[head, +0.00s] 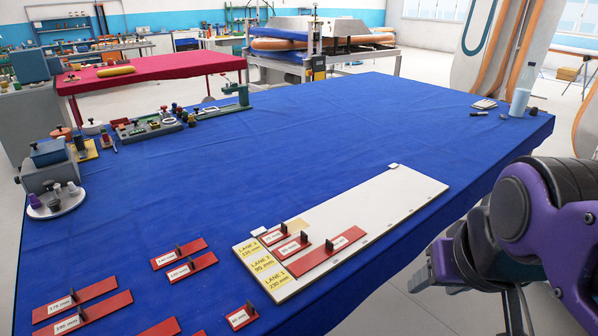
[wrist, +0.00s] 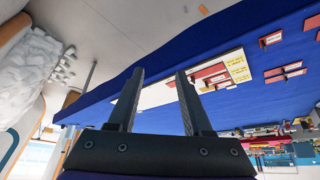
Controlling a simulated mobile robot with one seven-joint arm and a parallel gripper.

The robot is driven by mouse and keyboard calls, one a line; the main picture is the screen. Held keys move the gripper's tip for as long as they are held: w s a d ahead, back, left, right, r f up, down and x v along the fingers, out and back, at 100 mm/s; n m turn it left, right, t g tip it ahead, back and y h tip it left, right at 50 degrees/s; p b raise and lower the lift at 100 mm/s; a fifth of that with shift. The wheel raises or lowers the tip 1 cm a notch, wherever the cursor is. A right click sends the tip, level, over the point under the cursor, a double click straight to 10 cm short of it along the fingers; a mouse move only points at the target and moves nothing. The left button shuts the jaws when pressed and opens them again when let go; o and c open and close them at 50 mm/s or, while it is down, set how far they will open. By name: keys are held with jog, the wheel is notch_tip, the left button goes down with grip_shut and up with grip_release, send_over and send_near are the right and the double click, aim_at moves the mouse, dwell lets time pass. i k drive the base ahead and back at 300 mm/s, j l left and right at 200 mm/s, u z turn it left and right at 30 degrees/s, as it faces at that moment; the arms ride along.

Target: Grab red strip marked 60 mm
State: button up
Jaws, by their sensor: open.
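The short red strip with a label that seems to read 60 mm (head: 241,317) lies on the blue table cloth near the bottom of the head view, just off the labelled end of the white board (head: 390,205). It has a small dark upright tab. A short red strip that looks like the same one shows at upper right in the wrist view (wrist: 271,39). My gripper (wrist: 160,73) is open, with nothing between its fingers, well apart from the strip. In the head view only my arm shows, at right beyond the table edge; the fingers are not visible.
The board carries yellow lane labels (head: 261,266) and several red strips (head: 327,252). More labelled strips lie left, including a pair (head: 192,267) and longer ones (head: 78,299). A bottle (head: 522,92) stands at the far right corner. The cloth's middle is clear.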

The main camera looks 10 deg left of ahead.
aim_at(242, 316)
jog(key=u, duration=1.25)
